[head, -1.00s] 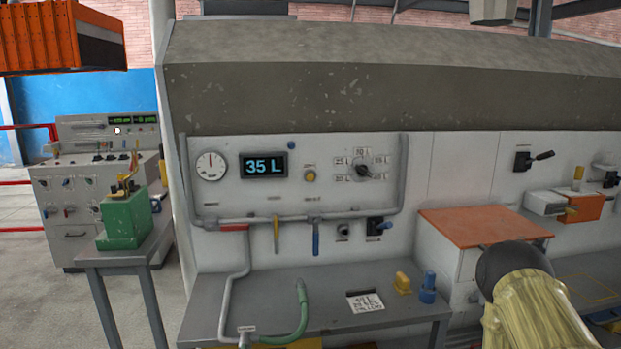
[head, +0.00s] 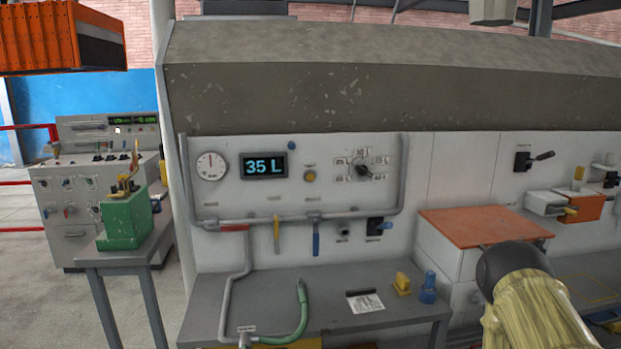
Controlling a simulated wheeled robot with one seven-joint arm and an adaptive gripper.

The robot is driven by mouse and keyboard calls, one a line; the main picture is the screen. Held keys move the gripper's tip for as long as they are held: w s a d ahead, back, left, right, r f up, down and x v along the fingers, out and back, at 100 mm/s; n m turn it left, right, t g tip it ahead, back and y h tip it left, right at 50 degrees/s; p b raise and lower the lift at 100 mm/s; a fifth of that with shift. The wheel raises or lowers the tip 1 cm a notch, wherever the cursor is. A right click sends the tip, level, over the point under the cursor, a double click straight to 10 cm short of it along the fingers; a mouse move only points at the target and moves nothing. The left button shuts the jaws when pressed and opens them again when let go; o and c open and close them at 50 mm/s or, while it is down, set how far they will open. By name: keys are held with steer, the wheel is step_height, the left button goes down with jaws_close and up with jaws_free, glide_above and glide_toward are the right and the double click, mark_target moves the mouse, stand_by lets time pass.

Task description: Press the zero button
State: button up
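A round dial gauge (head: 211,166) is left of the display. A black rotary knob (head: 362,170) with number labels around it is to the right. Part of my arm shows at the lower right, well away from the yellow button. My gripper is not in view.
Below the panel are a yellow-handled lever (head: 276,234), a blue-handled lever (head: 316,238) and a grey pipe rail (head: 290,218). The bench (head: 330,280) holds a green hose (head: 302,305), a paper card (head: 365,301), a yellow block (head: 402,284) and a blue part (head: 428,288).

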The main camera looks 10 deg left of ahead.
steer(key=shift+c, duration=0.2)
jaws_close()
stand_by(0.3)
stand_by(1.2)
